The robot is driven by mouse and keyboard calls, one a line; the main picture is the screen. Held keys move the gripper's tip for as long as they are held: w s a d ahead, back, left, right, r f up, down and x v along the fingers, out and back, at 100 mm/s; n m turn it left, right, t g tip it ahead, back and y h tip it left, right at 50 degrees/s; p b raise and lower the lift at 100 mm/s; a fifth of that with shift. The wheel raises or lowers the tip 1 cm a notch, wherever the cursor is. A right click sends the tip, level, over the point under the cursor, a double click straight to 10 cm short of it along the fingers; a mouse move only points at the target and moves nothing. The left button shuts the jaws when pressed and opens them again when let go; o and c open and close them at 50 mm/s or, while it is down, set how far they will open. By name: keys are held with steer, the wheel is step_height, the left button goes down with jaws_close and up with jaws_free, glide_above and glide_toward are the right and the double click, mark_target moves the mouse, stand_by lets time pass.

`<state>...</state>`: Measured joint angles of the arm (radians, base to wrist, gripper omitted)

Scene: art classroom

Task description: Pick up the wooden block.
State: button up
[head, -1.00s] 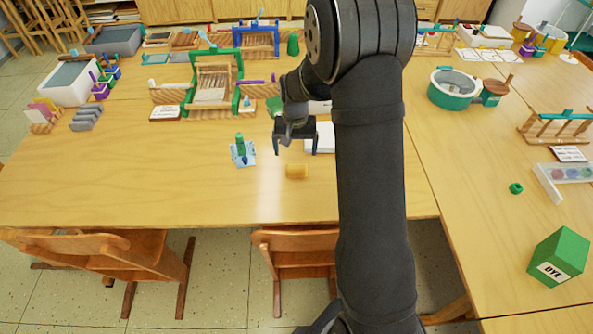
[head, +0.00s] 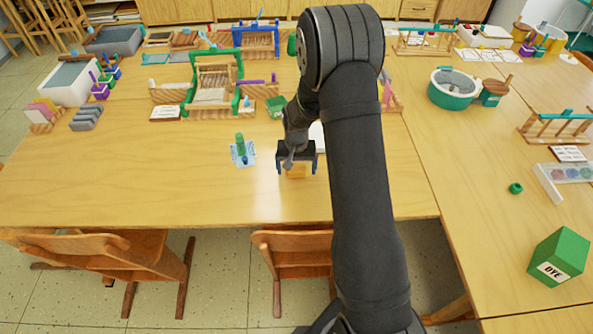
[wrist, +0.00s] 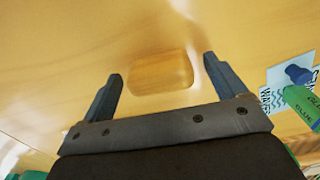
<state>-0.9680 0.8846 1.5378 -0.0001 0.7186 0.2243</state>
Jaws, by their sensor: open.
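The wooden block (head: 296,171) is a small yellow-orange piece lying on the light wooden table. In the head view my gripper (head: 297,172) is right over it and hides part of it. In the wrist view the block (wrist: 160,73) shows as a rounded rectangle between and just beyond the two dark fingertips. My gripper (wrist: 163,69) is open, with a finger on each side of the block and visible gaps to it. I cannot tell how high the fingertips are above the table.
The table front is clear to the left.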

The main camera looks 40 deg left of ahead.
steer(key=c, duration=1.1)
steer(key=shift+o, duration=0.2)
